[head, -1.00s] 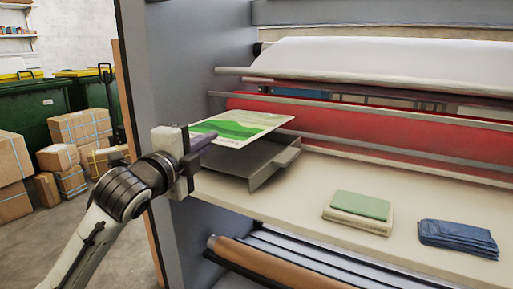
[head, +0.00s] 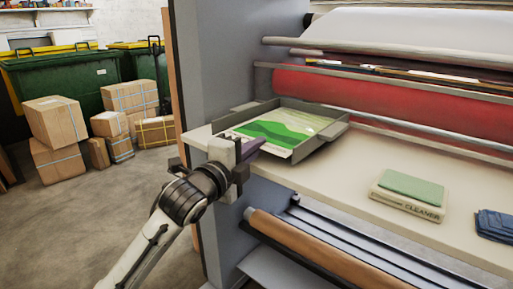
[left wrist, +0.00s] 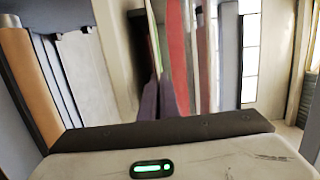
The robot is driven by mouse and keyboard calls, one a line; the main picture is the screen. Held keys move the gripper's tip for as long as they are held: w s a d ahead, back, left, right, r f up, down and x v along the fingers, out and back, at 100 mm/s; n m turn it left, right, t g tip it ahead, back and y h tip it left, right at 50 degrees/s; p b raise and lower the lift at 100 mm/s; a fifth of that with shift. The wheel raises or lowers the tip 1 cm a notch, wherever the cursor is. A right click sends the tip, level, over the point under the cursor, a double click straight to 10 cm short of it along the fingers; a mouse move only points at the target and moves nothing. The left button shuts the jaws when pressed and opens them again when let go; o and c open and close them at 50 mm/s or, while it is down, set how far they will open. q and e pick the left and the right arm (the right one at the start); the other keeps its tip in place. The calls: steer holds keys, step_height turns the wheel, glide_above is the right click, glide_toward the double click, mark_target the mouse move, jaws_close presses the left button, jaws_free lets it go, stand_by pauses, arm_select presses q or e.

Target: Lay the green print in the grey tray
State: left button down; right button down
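The green print (head: 285,129), a pale sheet with green bands, lies low inside the grey tray (head: 318,142), within its raised walls. The tray rests on the cream shelf in front of the red roller. My left gripper (head: 257,147) is at the print's near left edge, at the tray's front left side. Its purple fingers also show in the left wrist view (left wrist: 159,99), close together with a thin sheet edge between them; they look shut on the print. The print's near edge at the fingertips is partly hidden. My right gripper is not in view.
A cleaner box with a green pad (head: 411,188) and folded blue cloths (head: 495,225) sit on the shelf (head: 345,187) to the right. The machine's grey side panel (head: 230,65) stands behind left. Brown boxes (head: 56,122) and green bins (head: 70,78) stand on the floor at left.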

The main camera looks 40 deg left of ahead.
arm_select(q)
steer(key=c, duration=2.4)
jaws_free()
steer(key=shift+f, duration=0.1)
steer(key=o, duration=0.4)
